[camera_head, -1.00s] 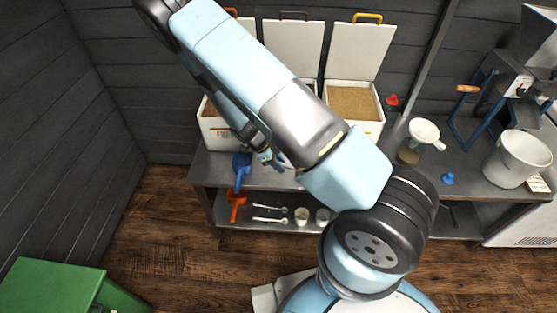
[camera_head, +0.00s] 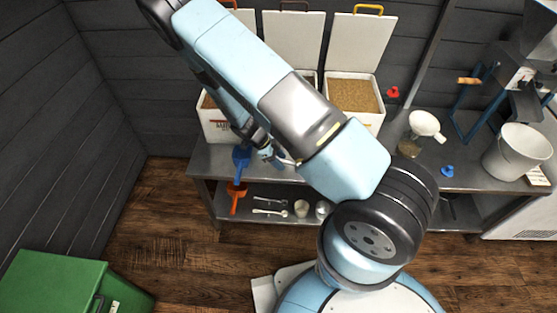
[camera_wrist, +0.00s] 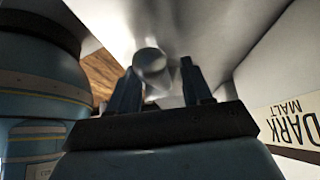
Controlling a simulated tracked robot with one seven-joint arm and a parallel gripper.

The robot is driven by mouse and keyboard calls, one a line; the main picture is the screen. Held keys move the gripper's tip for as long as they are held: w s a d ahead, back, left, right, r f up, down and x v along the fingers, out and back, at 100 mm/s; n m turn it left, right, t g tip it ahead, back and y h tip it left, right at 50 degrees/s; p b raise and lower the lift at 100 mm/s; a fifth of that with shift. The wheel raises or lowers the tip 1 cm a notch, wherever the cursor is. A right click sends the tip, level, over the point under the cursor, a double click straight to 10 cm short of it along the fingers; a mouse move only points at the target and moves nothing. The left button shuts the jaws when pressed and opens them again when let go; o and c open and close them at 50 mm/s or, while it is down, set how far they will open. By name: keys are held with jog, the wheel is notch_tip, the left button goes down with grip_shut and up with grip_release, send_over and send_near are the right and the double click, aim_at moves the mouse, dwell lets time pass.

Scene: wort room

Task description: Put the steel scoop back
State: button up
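A shiny grey rounded piece, seemingly part of the steel scoop (camera_wrist: 150,62), shows just beyond and between the fingertips of my gripper (camera_wrist: 160,82) in the wrist view. The two dark fingers stand apart, with a gap at the right finger. In the head view my gripper (camera_head: 272,156) is low over the bench's front edge, beside the white bins. A small pale steel bit (camera_head: 287,162) shows there, mostly hidden by my arm. A DARK MALT label (camera_wrist: 295,118) on a white bin is close at the right of the wrist view.
Open white bins with raised lids (camera_head: 355,45) stand at the back of the steel bench (camera_head: 222,157).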

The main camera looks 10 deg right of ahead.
jog(key=shift+o, duration=0.5)
jog(key=v, duration=1.3)
jog(key=shift+a+r, duration=0.2)
jog(key=shift+r, duration=0.05)
jog(key=shift+w, duration=0.15)
